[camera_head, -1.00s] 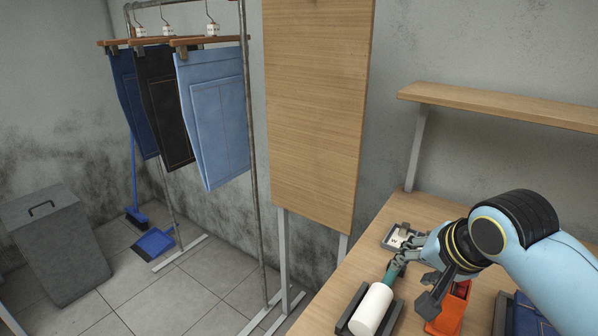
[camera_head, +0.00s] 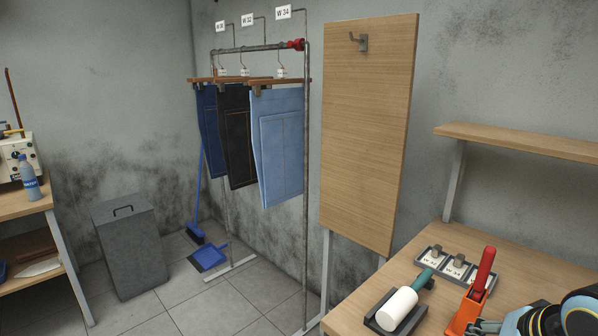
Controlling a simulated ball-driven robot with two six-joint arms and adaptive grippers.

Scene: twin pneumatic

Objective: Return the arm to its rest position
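My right arm comes in at the lower right corner of the head view, blue with black joints, and is cut off by the frame edges. Its gripper (camera_head: 484,326) is only partly visible, low over the bench beside the orange tool (camera_head: 466,306) with a red handle. Whether its fingers are open or shut cannot be made out. My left gripper is not in view.
The wooden bench (camera_head: 350,312) holds a white cylinder with a green handle (camera_head: 398,308) in a dark cradle, and a tray of labelled blocks (camera_head: 450,263). A wooden board (camera_head: 368,140) and a shelf (camera_head: 520,143) stand behind. Trousers (camera_head: 280,145) hang at the left.

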